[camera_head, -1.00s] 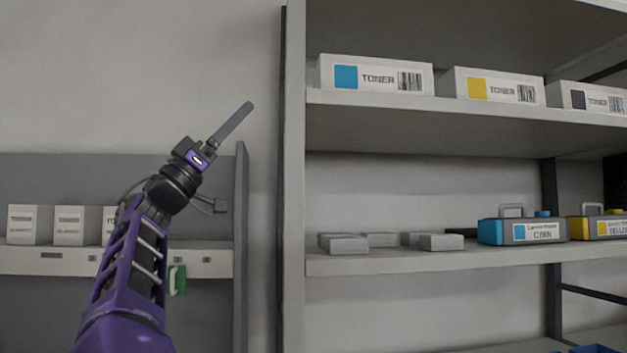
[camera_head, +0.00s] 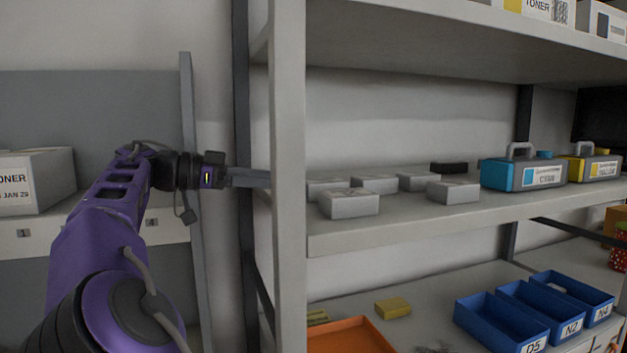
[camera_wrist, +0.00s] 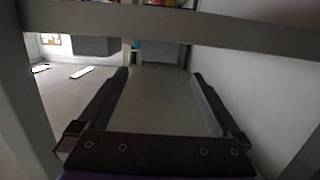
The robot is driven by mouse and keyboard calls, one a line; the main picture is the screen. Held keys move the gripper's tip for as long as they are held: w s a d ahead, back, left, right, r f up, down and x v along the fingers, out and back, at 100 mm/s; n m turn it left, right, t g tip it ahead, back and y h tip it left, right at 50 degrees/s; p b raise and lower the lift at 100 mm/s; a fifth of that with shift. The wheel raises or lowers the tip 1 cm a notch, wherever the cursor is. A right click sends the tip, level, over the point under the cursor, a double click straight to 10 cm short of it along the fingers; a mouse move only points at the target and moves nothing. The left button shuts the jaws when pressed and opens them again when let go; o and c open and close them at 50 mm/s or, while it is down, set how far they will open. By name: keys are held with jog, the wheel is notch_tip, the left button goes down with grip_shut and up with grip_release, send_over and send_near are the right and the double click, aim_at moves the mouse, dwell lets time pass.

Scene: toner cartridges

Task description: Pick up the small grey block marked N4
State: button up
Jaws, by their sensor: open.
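Several small pale grey blocks lie on the middle shelf: a front left block (camera_head: 348,204), a front right block (camera_head: 453,192), and, behind them, a left one (camera_head: 326,186), a middle one (camera_head: 375,184) and a right one (camera_head: 418,181). I cannot read a mark on any of them, so I cannot tell which is N4. My gripper (camera_head: 248,178) is left of the blocks, level with the middle shelf, its tip ending at the shelf's upright. In the wrist view my gripper (camera_wrist: 162,73) is open, with nothing between its fingers.
The grey upright (camera_head: 288,200) stands between my gripper and the blocks. A cyan cartridge (camera_head: 523,172) and a yellow one (camera_head: 592,163) stand farther right. Below are an orange tray (camera_head: 350,338), a yellow block (camera_head: 393,308) and blue bins, one labelled N4 (camera_head: 572,292).

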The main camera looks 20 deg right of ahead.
aim_at(323, 187)
jog(key=d, duration=0.3)
jog(key=d+f, duration=0.1)
jog(key=d, duration=0.1)
jog(key=shift+s+d, duration=0.2)
jog(key=shift+d, duration=0.1)
jog(key=shift+d+f, duration=0.25)
jog(key=shift+d, duration=0.7)
jog(key=shift+d+f, duration=0.2)
jog(key=shift+d, duration=0.8)
jog(key=shift+d+f, duration=0.25)
jog(key=shift+d, duration=0.7)
jog(key=shift+w, duration=0.1)
jog(key=c, duration=1.3)
